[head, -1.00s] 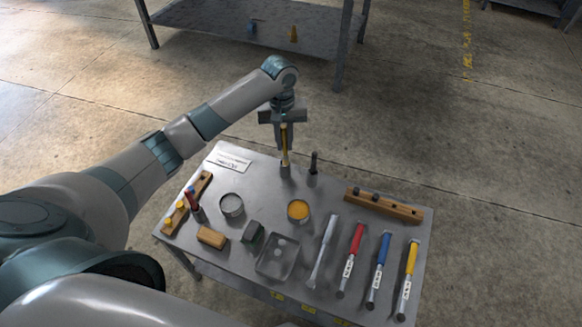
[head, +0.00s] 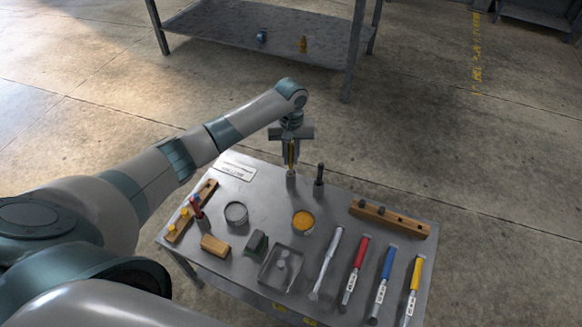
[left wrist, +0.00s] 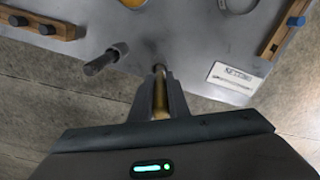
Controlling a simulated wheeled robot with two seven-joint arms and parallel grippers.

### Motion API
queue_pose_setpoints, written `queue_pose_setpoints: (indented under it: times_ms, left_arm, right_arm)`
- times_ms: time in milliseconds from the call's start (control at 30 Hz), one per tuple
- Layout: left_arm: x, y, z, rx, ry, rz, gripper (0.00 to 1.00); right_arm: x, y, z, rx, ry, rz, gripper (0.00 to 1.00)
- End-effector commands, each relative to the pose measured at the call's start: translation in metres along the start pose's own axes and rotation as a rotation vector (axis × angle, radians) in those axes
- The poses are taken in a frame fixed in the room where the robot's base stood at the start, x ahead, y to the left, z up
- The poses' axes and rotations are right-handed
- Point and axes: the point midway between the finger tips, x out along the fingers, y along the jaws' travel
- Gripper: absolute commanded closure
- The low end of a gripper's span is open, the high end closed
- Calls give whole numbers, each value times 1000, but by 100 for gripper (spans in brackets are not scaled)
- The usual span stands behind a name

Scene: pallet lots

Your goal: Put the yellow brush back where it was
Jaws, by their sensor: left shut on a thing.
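My left gripper (head: 291,160) is shut on a slim yellow brush (head: 291,150) held upright over the back of the grey table. The brush also shows between the fingers (left wrist: 160,100) in the left wrist view. Its lower end is at a short grey holder (head: 291,179); how deep it sits inside, I cannot tell. A dark upright stick (head: 319,173) stands in a similar holder just to the right, apart from my gripper. My right gripper is not in view.
Labelled red (head: 355,268), blue (head: 382,282) and yellow (head: 414,285) handled pieces lie at the table's right. A pot of orange paint (head: 303,221), a grey tin (head: 236,213), a clear tray (head: 281,267) and wooden racks (head: 390,218) surround the middle.

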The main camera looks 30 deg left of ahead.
Motion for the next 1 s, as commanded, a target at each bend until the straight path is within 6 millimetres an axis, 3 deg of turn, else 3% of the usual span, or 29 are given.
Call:
queue_pose_setpoints:
  times_ms: [500, 800, 1000]
  left_arm:
    - [14, 1, 0, 1, -1, 1, 100]
    - [45, 1, 0, 1, 0, 1, 100]
    - [46, 1, 0, 1, 1, 1, 100]
  right_arm:
    - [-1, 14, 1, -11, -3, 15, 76]
    - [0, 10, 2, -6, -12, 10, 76]
    - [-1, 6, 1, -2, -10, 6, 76]
